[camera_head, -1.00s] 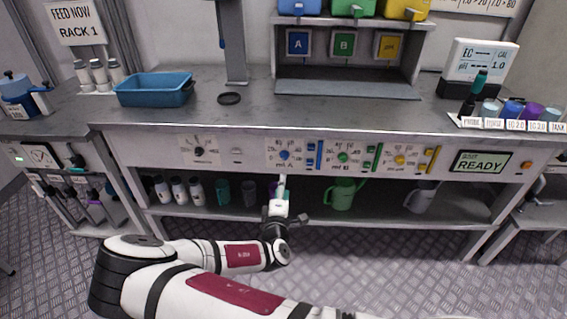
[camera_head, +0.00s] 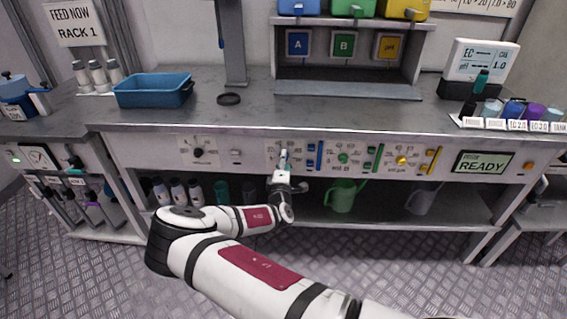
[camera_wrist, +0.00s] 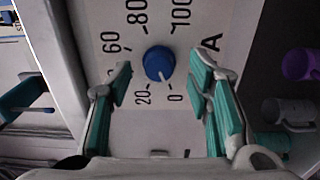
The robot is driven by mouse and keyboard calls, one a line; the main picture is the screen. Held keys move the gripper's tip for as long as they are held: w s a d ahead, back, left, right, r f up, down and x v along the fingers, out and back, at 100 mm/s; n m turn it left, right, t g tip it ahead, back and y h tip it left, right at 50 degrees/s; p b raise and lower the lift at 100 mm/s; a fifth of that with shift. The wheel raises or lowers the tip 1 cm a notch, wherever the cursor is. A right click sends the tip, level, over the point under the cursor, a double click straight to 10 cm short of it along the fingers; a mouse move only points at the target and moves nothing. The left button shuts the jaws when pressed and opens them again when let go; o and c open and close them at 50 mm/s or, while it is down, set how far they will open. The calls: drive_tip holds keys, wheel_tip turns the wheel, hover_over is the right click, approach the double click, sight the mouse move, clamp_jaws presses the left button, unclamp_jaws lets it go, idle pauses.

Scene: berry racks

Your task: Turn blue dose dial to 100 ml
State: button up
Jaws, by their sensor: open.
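The blue dose dial (camera_wrist: 158,63) is on a white panel in the wrist view, inside a printed scale with 0, 20, 60, 80 and 100 and a letter A. Its white mark points toward the lower right, near 0. My gripper (camera_wrist: 160,74) is open, with teal-padded fingers on the left and right of the dial. A gap shows between each finger and the dial, and nothing is held. In the head view my gripper (camera_head: 284,161) is at the front panel and mostly covers the dial.
A green dial (camera_head: 343,158) and a yellow dial (camera_head: 401,160) sit to the right on the same panel, with coloured levers between. A display (camera_head: 483,163) reads READY. Below, a shelf holds bottles and a green watering can (camera_head: 343,196). A blue tray (camera_head: 153,91) stands on the counter.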

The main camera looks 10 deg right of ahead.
drive_tip(key=shift+w+d, duration=0.1)
drive_tip(key=shift+w, duration=0.25)
clamp_jaws()
